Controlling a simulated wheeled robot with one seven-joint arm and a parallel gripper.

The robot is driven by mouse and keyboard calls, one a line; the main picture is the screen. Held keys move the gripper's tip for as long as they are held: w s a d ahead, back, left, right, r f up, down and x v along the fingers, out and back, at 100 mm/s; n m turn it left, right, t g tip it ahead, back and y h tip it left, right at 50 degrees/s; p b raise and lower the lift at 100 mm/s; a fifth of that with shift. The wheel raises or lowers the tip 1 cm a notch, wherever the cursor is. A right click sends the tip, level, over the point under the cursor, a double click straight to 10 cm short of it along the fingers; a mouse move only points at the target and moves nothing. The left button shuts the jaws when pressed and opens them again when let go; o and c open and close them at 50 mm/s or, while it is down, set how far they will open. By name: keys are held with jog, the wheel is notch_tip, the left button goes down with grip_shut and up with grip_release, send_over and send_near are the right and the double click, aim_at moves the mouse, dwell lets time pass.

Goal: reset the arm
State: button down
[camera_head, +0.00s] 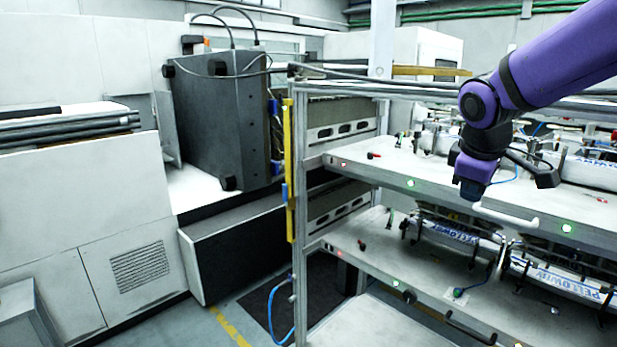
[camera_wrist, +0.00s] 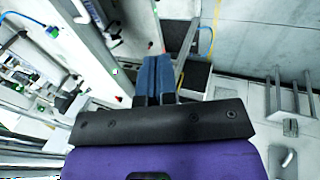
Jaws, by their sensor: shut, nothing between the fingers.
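My gripper (camera_wrist: 155,72) shows in the wrist view with its two blue fingers side by side, shut with nothing between them. In the head view my purple arm reaches in from the upper right and bends down at a dark joint. Its lower end, with my gripper (camera_head: 470,189), hangs in front of the rack's upper shelf. A black bracket sticks out to the right of it. I cannot make out the separate fingers in the head view. No object is held.
The metal rack (camera_head: 352,166) has several labelled magazines on its shelves, among them one on the lower shelf (camera_head: 452,236). A white handle (camera_head: 505,216) is close below my gripper. A grey machine unit (camera_head: 215,120) stands left. Floor (camera_head: 232,318) shows between machine and rack.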

jog(key=s+r+m+t+y, duration=0.1)
jog(key=s+m, duration=0.8)
jog(key=s, duration=1.2)
jog(key=shift+s+d+r+y, duration=0.25)
jog(key=shift+d+r+y, duration=0.15)
jog(key=shift+y, duration=0.2)
jog(key=c, duration=1.8)
grip_release()
